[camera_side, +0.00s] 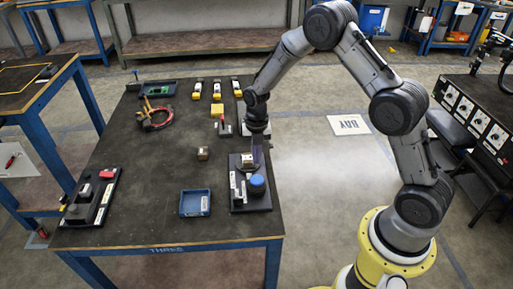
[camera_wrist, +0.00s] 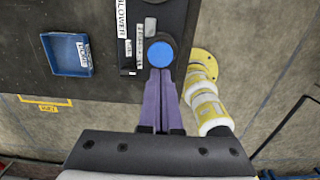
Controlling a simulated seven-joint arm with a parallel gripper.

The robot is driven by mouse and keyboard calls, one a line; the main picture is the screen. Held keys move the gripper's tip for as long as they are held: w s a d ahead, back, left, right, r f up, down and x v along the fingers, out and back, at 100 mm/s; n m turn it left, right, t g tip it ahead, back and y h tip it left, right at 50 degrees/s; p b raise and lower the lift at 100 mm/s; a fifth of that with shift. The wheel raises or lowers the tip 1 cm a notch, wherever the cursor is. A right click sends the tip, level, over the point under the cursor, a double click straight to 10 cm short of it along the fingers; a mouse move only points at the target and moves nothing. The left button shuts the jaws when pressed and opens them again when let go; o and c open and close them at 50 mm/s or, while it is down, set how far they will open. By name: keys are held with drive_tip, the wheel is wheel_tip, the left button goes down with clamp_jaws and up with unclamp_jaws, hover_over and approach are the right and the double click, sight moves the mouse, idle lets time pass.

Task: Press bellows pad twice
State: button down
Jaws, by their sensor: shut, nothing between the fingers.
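The bellows pad appears to be the round blue cap (camera_side: 257,184) on a dark board (camera_side: 262,204) near the table's right edge. It also shows in the wrist view as a blue disc (camera_wrist: 160,53), beside a label reading BLOWER. My gripper (camera_side: 257,163) points down over the back part of this board, close behind the cap in the side view. In the wrist view its purple fingers (camera_wrist: 161,73) lie together with nothing between them, their tips at the cap's near edge. I cannot tell whether they touch it.
A blue open tray (camera_side: 195,203) stands left of the board. A small tan block (camera_side: 203,153) lies behind it. A board with a red part (camera_side: 107,173) is at the table's left. Several yellow-and-white items (camera_side: 217,90) and a red ring-shaped tool (camera_side: 157,122) are farther back.

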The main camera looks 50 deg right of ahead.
sight(257, 179)
wheel_tip(257, 179, down, 7)
drive_tip(key=shift+f, duration=0.2)
idle(0.4)
drive_tip(key=shift+f, duration=1.1)
drive_tip(key=shift+r, duration=0.1)
wheel_tip(257, 179, up, 14)
drive_tip(key=shift+r, duration=0.15)
idle(0.4)
